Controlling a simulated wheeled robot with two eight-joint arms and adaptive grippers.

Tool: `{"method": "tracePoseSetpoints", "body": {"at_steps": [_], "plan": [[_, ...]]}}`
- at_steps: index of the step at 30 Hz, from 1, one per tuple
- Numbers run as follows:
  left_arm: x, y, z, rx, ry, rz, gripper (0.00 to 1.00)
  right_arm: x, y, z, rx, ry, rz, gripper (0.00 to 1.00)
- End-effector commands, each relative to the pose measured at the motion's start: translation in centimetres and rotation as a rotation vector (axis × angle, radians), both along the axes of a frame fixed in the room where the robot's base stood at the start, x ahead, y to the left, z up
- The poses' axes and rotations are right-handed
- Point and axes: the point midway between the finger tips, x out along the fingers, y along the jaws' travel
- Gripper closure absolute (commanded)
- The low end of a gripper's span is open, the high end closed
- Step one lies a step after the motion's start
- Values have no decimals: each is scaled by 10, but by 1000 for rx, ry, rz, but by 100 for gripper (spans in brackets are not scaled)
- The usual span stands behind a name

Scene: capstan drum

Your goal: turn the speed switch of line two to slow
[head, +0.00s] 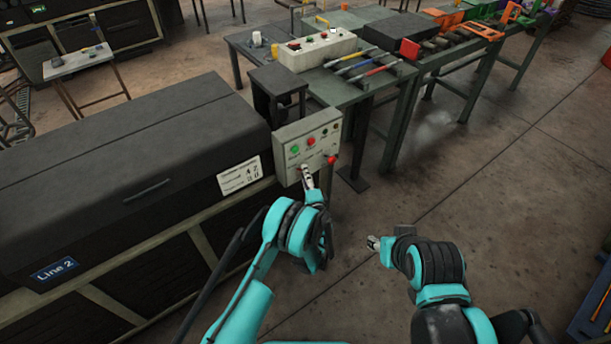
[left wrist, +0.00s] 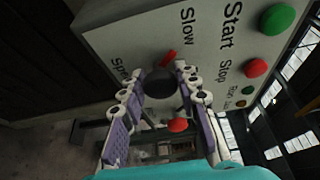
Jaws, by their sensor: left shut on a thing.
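The grey control box (head: 308,146) stands at the end of the Line 2 machine (head: 130,165). My left gripper (head: 307,172) is at the lower part of its front face. In the left wrist view my left gripper (left wrist: 160,88) has its two fingers around the black round speed switch (left wrist: 160,84), shut on it. The switch's red pointer (left wrist: 169,57) points roughly towards the word Slow. The lettering by the switch is partly covered by a finger. My right gripper (head: 374,242) hangs over open floor, away from the box; its jaws are too small to judge.
A green button (left wrist: 277,19) and a red button (left wrist: 256,68) sit beside the switch. A red ball knob (head: 331,159) sticks out at the box's right edge. A bench (head: 375,92) with coloured tools stands behind.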

Motion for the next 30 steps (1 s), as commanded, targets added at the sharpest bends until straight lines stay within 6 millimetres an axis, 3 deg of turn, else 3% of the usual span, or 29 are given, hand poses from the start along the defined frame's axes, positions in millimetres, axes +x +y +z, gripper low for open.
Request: {"method": "tracePoseSetpoints", "body": {"at_steps": [20, 21, 23, 30], "plan": [[0, 1, -1, -56, -38, 3, 98, 0, 0, 0, 0, 0, 0, 60], [0, 1, -1, -56, -38, 3, 66, 0, 0, 0, 0, 0, 0, 60], [0, 1, -1, -55, -38, 2, 50, 0, 0, 0, 0, 0, 0, 60], [0, 1, 0, -54, -39, 1, 49, 0, 0, 0, 0, 0, 0, 60]]}}
